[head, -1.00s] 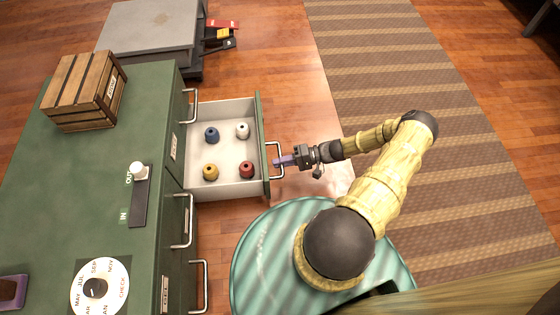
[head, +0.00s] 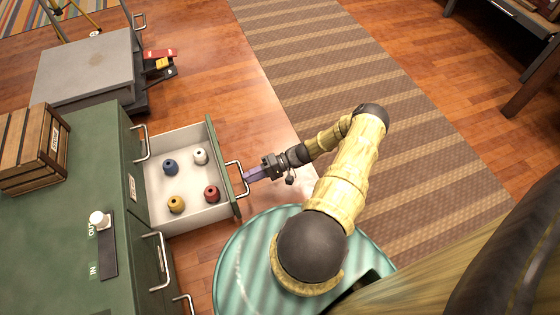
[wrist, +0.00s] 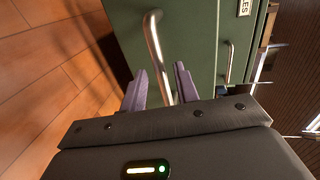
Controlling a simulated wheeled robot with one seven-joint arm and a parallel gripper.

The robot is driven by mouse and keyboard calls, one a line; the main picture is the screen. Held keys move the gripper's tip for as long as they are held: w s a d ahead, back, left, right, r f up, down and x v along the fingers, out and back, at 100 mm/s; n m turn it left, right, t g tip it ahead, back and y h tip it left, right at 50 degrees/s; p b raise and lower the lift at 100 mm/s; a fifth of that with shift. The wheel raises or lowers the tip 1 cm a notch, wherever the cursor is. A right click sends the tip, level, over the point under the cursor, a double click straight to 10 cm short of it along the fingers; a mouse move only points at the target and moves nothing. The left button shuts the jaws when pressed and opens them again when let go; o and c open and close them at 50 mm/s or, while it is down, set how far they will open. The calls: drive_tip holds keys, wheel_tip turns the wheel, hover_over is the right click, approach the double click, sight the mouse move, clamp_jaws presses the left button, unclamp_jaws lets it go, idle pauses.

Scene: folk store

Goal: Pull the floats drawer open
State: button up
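The open drawer (head: 186,222) is pulled out of the green cabinet (head: 70,235), with a white interior and green front. Several small rounded pieces lie in it: blue (head: 171,167), white (head: 200,156), yellow (head: 176,204) and red (head: 211,193). Its label cannot be read in the head view. The drawer's metal bar handle (head: 236,164) also shows in the wrist view (wrist: 153,42). My gripper (head: 250,174) is at this handle. In the wrist view, its purple fingers (wrist: 160,88) stand apart on either side of the bar, with visible gaps.
A wooden crate (head: 32,150) and a white knob on an OUT/IN slider (head: 100,220) are on the cabinet top. Other drawer handles (head: 161,259) stick out nearby. A grey platform (head: 85,68) stands behind.

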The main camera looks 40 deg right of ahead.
drive_tip(key=p+v, duration=0.3)
drive_tip(key=v, duration=1.1)
drive_tip(key=shift+d, duration=0.25)
drive_tip(key=shift+s, duration=0.1)
drive_tip(key=w+a+r+n+g+h+p, duration=0.1)
drive_tip(key=w+a+r+g+h+p, duration=0.25)
drive_tip(key=r, duration=1.05)
drive_tip(key=w+a+r+n+g+h+p, duration=0.1)
drive_tip(key=a+r+n+g+h+p, duration=0.15)
drive_tip(key=a+r+h+p, duration=0.75)
drive_tip(key=s+a+r+t+h, duration=0.1)
drive_tip(key=s+a+r+t, duration=0.15)
drive_tip(key=r, duration=0.65)
drive_tip(key=s+a+r+t+p, duration=0.1)
drive_tip(key=s+a+r, duration=0.2)
drive_tip(key=r, duration=0.5)
drive_tip(key=s+a+r+t+h, duration=0.1)
drive_tip(key=s+a+r, duration=0.2)
drive_tip(key=r, duration=0.6)
drive_tip(key=w+p+v, duration=0.2)
drive_tip(key=p+v, duration=1)
drive_tip(key=w+d+r+p+v, duration=0.1)
drive_tip(key=w+p+v, duration=0.2)
drive_tip(key=p+v, duration=0.9)
drive_tip(key=w+r+p+v, duration=0.1)
drive_tip(key=w+p+v, duration=0.2)
drive_tip(key=p+v, duration=1)
drive_tip(key=shift+s+d+p, duration=0.2)
drive_tip(key=shift+d+p, duration=0.1)
drive_tip(key=shift+p, duration=0.35)
